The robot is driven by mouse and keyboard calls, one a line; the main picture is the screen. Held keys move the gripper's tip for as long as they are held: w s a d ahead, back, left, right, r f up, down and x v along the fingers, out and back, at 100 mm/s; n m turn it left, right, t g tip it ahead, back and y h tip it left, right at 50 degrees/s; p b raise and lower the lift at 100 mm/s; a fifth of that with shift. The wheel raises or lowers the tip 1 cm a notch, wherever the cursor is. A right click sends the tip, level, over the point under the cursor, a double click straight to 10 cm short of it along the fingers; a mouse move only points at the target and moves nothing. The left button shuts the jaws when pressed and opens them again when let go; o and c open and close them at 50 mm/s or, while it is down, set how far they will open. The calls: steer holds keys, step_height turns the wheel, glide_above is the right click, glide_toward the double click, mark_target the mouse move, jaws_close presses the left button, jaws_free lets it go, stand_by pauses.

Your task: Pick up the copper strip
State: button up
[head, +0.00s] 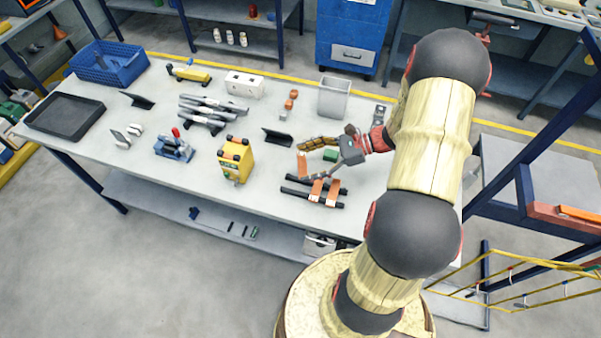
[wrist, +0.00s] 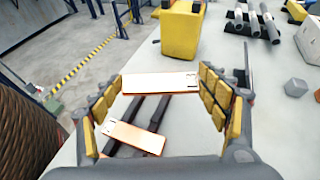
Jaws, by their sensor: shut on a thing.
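My gripper (head: 303,163) is shut on a copper strip (wrist: 160,83), which spans between the yellow-padded fingers near their tips. The held strip also shows in the head view (head: 302,167) as a short orange piece between the fingers. It appears raised above the dark two-rail rack (head: 298,192). Another copper strip (wrist: 133,138) lies across the rails below the gripper. In the head view two strips, a left one (head: 316,190) and a right one (head: 333,193), lie across the rack. The fingers hide part of the rack.
A yellow block-shaped device (head: 237,158) stands left of the rack. A dark angled plate (head: 278,136) and a pale open bin (head: 333,98) stand farther back. Bare tabletop lies in front of the yellow device.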

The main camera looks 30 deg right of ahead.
steer(key=w+d+r+p, duration=0.1)
steer(key=w+d+r, duration=0.1)
steer(key=d+r, duration=0.6)
steer(key=g+p, duration=0.2)
steer(key=p, duration=0.3)
glide_above(299, 169)
steer(key=w+d, duration=0.3)
steer(key=shift+s+r+n+h, duration=0.25)
steer(key=shift+r+n+h, duration=0.15)
steer(key=shift+r, duration=0.05)
steer(key=shift+m+t+h, duration=0.3)
steer(key=shift+m+h, duration=0.1)
steer(key=shift+h, duration=0.3)
steer(key=a+f, duration=0.1)
steer(key=f, duration=0.1)
steer(key=s+a+f, duration=0.1)
steer(key=f, duration=0.1)
steer(key=s+a+f, duration=0.1)
steer(key=f, duration=0.2)
steer(key=shift+s+a, duration=0.15)
steer(key=shift+s, duration=0.1)
steer(key=shift+w+d+f, duration=0.1)
steer(key=shift+d+f, duration=0.15)
steer(key=shift+a+f+b, duration=0.1)
steer(key=shift+f+b, duration=0.25)
steer(key=shift+f, duration=0.15)
step_height(299, 169, down, 6)
steer(key=b, duration=0.4)
steer(key=shift+r+b, duration=0.15)
steer(key=shift+b, duration=0.25)
